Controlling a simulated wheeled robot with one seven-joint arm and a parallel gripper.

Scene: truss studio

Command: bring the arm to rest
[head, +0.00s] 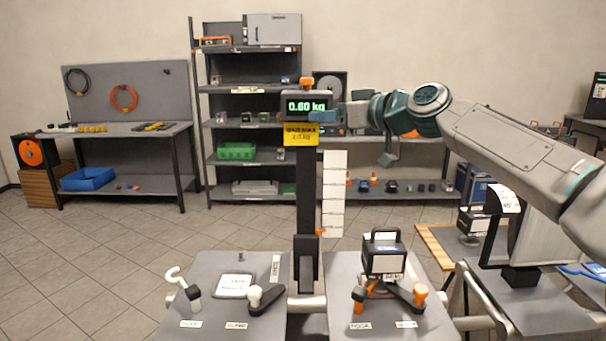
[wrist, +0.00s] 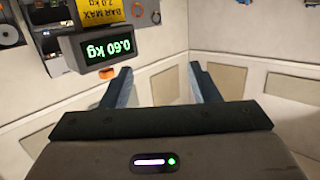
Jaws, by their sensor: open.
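My arm reaches in from the right in the head view, raised above the benches. My gripper (head: 330,116) is at its end, level with the scale display (head: 307,106) and seen partly in front of or beside it. In the wrist view my gripper (wrist: 160,84) has its two blue-grey fingers spread apart with nothing between them. The display (wrist: 102,47) reads 0.60 kg and shows close to one finger there; I cannot tell whether they touch.
A yellow bar label (head: 300,134) hangs under the display on a dark post (head: 309,190). Below stand a left grey plate (head: 220,318) with a hook and a right plate (head: 345,325) with a black-handled box (head: 383,254). Shelves (head: 245,92) and a workbench (head: 130,131) stand behind.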

